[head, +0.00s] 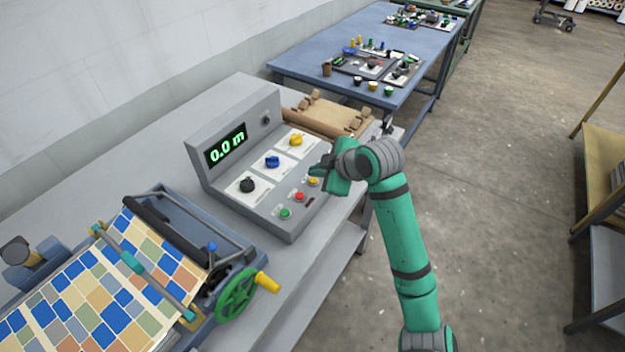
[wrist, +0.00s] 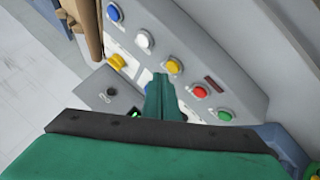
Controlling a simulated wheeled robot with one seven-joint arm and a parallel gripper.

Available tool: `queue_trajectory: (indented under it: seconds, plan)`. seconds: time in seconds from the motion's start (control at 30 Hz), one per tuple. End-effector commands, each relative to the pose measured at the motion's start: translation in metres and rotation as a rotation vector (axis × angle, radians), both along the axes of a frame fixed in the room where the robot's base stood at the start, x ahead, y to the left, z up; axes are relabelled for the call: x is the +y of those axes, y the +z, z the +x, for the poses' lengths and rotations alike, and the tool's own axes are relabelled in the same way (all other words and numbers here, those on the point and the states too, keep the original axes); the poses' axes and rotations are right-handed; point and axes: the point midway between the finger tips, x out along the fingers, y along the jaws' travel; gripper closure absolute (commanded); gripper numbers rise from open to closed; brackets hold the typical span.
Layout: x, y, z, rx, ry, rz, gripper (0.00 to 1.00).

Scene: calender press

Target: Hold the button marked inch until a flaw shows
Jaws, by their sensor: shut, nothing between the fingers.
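The grey control console (head: 262,187) has a lit green display (head: 226,146) reading 0.0 m. Its front row of buttons includes green (head: 285,213), red (head: 299,196) and yellow (head: 313,181). In the wrist view the row runs blue (wrist: 113,12), white (wrist: 145,40), yellow (wrist: 173,66), red (wrist: 199,91), green (wrist: 225,115). The inch label is not legible. My gripper (head: 318,170) is shut and empty, its tips (wrist: 161,80) beside the yellow button; I cannot tell whether they touch the panel. The patterned web (head: 100,285) shows coloured squares, with no clear flaw.
Black (head: 247,185), blue (head: 272,161) and yellow (head: 296,139) knobs sit on the console top. A green handwheel (head: 236,297) stands on the press at lower left. A blue table (head: 300,68) with parts is behind.

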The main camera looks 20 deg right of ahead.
Motion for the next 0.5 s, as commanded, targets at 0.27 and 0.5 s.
queue_trajectory:
  seconds: [0.27,0.5]
  plan:
    - [0.0005,-0.0073,0.0009,0.0,0.0,0.001,1.0]
    - [0.0003,-0.0082,0.001,0.0,0.0,0.0,1.0]
